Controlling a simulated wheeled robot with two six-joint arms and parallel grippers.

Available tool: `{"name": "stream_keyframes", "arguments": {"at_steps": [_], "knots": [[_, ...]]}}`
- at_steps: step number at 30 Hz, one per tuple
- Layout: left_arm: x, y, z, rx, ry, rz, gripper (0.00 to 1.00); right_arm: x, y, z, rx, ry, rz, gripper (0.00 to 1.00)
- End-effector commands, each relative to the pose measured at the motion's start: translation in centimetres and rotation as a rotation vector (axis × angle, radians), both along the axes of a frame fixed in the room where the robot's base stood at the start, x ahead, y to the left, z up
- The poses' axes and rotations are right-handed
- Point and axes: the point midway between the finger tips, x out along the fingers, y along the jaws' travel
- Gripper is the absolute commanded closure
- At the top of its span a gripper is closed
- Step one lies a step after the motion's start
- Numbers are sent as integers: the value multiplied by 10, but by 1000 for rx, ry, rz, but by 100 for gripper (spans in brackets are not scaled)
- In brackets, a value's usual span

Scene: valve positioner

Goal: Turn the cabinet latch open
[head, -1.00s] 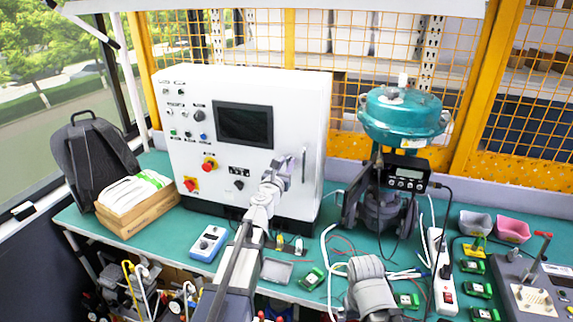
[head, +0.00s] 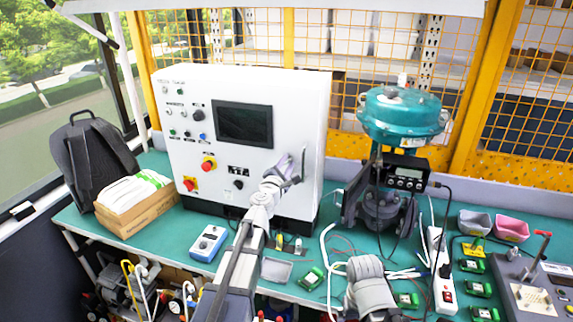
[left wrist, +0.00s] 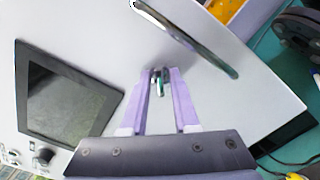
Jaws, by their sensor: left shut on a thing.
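The white control cabinet (head: 300,110) stands at the back left of the green bench, its door looking closed. Its small metal latch (left wrist: 159,82) shows between the purple fingers of my left gripper (left wrist: 160,75) in the left wrist view. The left gripper is shut on the latch, and its fingers reach to the door's face. In the head view my left gripper (head: 290,168) is at the lower right of the door and hides the latch. A long metal door handle (left wrist: 190,40) lies just beyond the fingers. My right gripper does not show; only a grey part of that arm is at the bottom.
A teal valve actuator (head: 400,115) with a black positioner (head: 405,175) stands right of the cabinet. A blue meter (head: 208,243), grey tray (head: 277,270) and loose cables lie in front. A wooden box (head: 135,215) and backpack (head: 88,160) are at the left.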

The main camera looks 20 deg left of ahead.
Motion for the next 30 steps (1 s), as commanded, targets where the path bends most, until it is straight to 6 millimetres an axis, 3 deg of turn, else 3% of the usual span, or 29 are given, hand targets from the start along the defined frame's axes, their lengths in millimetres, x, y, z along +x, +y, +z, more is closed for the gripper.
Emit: {"name": "stream_keyframes", "arguments": {"at_steps": [15,30], "knots": [[0,-1,-2,452,-15,0,100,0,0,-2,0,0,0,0],[0,-1,-3,662,-23,0,100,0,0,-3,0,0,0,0]]}}
